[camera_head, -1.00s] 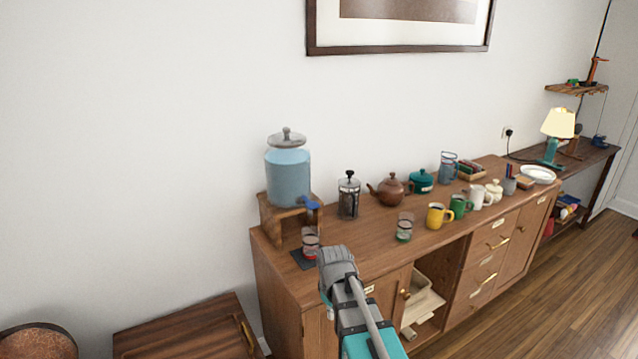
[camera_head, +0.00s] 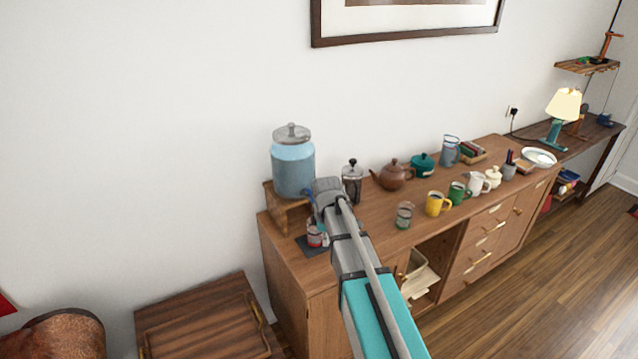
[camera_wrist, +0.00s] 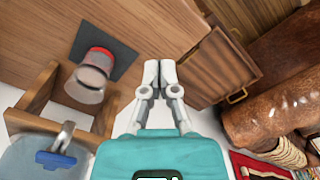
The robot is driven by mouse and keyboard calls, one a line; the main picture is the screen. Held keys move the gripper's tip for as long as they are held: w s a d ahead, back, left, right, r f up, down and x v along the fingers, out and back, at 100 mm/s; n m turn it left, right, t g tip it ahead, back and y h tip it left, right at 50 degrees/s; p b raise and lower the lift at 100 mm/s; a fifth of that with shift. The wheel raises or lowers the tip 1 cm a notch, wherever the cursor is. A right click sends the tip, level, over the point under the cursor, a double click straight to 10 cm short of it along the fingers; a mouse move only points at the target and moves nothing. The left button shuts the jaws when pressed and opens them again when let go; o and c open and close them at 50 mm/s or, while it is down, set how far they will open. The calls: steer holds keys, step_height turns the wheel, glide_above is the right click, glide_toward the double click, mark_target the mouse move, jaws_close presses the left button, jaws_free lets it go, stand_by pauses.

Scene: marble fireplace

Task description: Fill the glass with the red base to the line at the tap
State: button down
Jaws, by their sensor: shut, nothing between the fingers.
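The glass with the red base (camera_head: 315,233) stands on a dark mat (camera_head: 304,247) at the left end of the sideboard. The wrist view shows the same glass (camera_wrist: 92,78) from above, on the dark mat (camera_wrist: 112,62). A glass dispenser (camera_head: 292,168) of blue water sits on a wooden stand (camera_head: 284,213). Its blue tap handle (camera_wrist: 55,160) shows at the lower left of the wrist view; in the head view my gripper mostly hides the tap. My gripper (camera_wrist: 159,62) is shut and empty, right of the glass and tap in the wrist view, apart from both.
A second glass (camera_head: 404,216) with a green base stands to the right. Behind are a French press (camera_head: 352,181) and a brown teapot (camera_head: 393,175). Several mugs, such as a yellow one (camera_head: 437,204), stand further right. A leather chair (camera_wrist: 270,112) is below.

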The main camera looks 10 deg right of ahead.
steer(key=w+r+n+p, duration=0.4)
steer(key=w+r+p, duration=0.2)
steer(key=r+p, duration=0.4)
steer(key=w+r+n+p, duration=0.5)
steer(key=w+r+p, duration=0.2)
steer(key=r+p, duration=0.3)
steer(key=shift+w+r+n, duration=0.25)
steer(key=shift+r+n, duration=0.05)
steer(key=shift+r, duration=0.4)
steer(key=shift+f, duration=0.2)
step_height(320, 180, down, 14)
steer(key=b, duration=1.3)
steer(key=shift+r+b, duration=0.15)
steer(key=shift+b, duration=0.25)
